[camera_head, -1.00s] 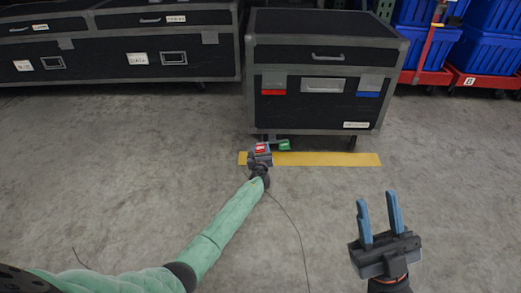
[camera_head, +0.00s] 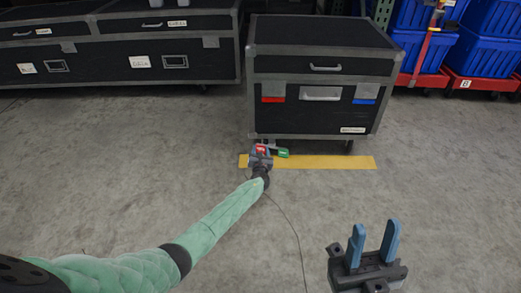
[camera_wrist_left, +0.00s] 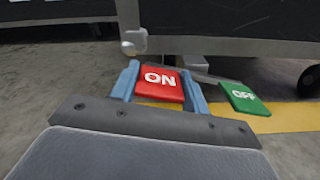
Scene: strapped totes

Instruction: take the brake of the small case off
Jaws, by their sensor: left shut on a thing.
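The small case (camera_head: 318,80) is black with grey edges and stands on casters at the back middle. Low at its front left are a red ON pedal (camera_wrist_left: 160,84) and a green OFF pedal (camera_wrist_left: 244,98); the green one also shows in the head view (camera_head: 282,153). My left gripper (camera_head: 262,151) is at the red pedal. In the left wrist view its blue fingers (camera_wrist_left: 160,82) stand on either side of the red pedal, shut on it. The green pedal is just right of the fingers and clear of them. My right gripper (camera_head: 374,243) is open and empty above the floor, front right.
A yellow floor strip (camera_head: 325,162) lies in front of the small case. A long black case (camera_head: 110,55) stands at the back left. Blue totes (camera_head: 485,48) on red dollies are at the back right.

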